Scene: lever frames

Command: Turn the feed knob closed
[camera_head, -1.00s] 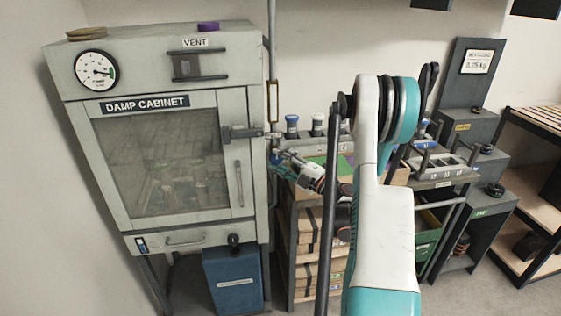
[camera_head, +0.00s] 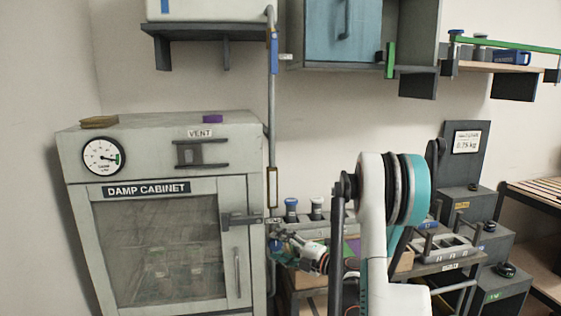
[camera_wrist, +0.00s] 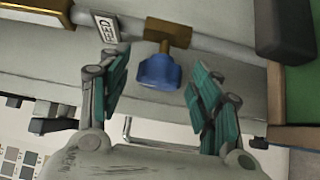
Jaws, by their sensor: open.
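The feed knob looks like a blue lobed knob (camera_wrist: 160,72) on a brass valve stem in the wrist view. The brass valve fitting (camera_wrist: 166,32) sits on a grey pipe. A small white label (camera_wrist: 106,27) is beside it, its text hard to read. My gripper (camera_wrist: 157,88) is open, with one teal-padded finger on each side of the knob and a gap on both sides. In the head view my gripper (camera_head: 276,250) is just right of the damp cabinet, by the vertical pipe (camera_head: 273,120). The knob cannot be made out there.
The damp cabinet (camera_head: 155,188) stands at left with its latch (camera_head: 240,219) near my gripper. A wall cabinet (camera_head: 340,30) and shelf brackets hang above. A tray stand (camera_head: 440,250) is to the right.

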